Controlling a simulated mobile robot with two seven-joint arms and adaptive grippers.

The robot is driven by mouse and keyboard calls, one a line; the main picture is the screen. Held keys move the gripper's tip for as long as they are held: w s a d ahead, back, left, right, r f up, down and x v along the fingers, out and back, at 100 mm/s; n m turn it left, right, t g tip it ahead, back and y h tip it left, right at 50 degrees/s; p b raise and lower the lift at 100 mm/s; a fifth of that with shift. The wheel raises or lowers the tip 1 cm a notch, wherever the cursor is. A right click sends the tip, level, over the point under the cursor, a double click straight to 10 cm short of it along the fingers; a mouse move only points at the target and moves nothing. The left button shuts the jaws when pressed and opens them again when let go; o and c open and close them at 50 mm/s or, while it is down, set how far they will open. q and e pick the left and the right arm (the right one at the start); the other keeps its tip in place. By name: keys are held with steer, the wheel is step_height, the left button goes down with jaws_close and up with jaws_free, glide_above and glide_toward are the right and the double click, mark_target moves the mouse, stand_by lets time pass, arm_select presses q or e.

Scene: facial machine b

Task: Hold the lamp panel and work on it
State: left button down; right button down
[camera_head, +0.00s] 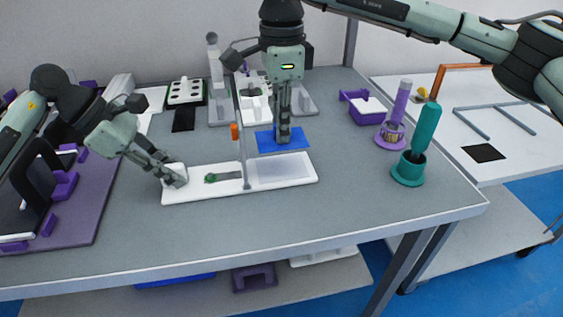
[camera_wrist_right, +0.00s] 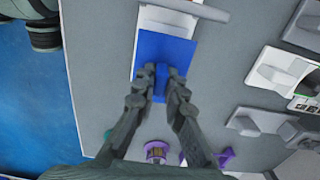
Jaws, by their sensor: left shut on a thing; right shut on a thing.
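The white lamp panel (camera_head: 206,197) lies flat on the grey table, long side left to right. It has a green and grey strip (camera_head: 222,176) in its middle and a pale recessed area (camera_head: 280,171) at its right. My left gripper (camera_head: 177,178) is shut on the panel's left end. My right gripper (camera_head: 283,138) points down behind the panel's right part, shut on the small grip of a flat blue plate (camera_head: 266,142). In the right wrist view the blue plate (camera_wrist_right: 165,48) covers part of the panel (camera_wrist_right: 152,20); whether they touch is unclear.
A purple holder (camera_head: 391,134) and a teal holder with a tool (camera_head: 410,168) stand at the right. The front table is clear.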

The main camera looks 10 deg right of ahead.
arm_select(q)
steer(key=shift+f, duration=0.25)
steer(key=c, duration=1.5)
jaws_free()
steer(key=shift+o, duration=0.7)
steer(key=shift+r, duration=0.15)
